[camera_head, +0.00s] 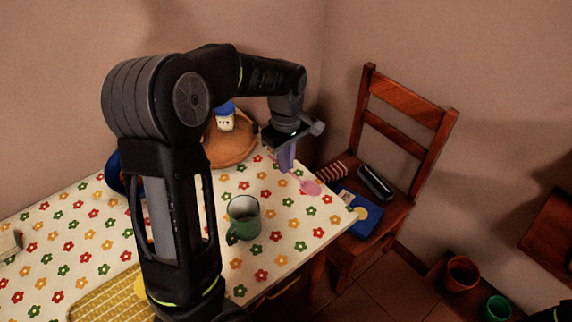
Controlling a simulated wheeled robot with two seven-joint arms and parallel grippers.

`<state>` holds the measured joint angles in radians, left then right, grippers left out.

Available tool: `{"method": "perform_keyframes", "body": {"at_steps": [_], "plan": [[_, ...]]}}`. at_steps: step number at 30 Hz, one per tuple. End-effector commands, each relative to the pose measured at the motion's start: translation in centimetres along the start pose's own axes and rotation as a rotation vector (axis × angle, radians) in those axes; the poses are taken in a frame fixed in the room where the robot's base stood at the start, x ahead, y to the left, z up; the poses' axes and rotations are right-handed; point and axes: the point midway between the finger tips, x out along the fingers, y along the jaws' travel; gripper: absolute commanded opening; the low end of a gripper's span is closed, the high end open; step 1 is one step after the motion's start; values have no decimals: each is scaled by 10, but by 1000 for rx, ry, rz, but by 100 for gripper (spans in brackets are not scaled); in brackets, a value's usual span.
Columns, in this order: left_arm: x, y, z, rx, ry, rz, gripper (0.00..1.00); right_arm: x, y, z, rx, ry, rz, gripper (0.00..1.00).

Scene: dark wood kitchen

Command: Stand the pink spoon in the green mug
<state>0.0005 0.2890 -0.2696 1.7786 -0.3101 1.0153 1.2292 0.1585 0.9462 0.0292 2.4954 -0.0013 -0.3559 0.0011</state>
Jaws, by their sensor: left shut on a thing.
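The green mug (243,218) stands upright on the flowered tablecloth, near the table's front right part, with its handle towards the lower left. The pink spoon (309,186) is at the right end of the table, its bowl towards the lower right. My left gripper (287,163) points down behind the mug and is shut on the spoon's handle end. I cannot tell whether the spoon still touches the cloth. The mug's inside is partly visible. My right gripper is not in view.
A round brown board (230,150) with a blue-lidded jar (225,119) stands at the back. A yellow mat (105,300) lies at the front left. A wooden chair (400,150) beside the table's right end holds a blue box (361,214) and a dark case (375,183).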

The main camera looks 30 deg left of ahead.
Motion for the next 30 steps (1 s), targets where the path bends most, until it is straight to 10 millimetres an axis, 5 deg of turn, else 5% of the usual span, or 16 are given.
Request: {"method": "perform_keyframes", "body": {"at_steps": [17, 30], "plan": [[0, 9, 10, 107, 0, 1, 0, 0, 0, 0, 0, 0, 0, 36], [-3, 74, 118, 1168, 0, 0, 0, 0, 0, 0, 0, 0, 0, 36]]}}
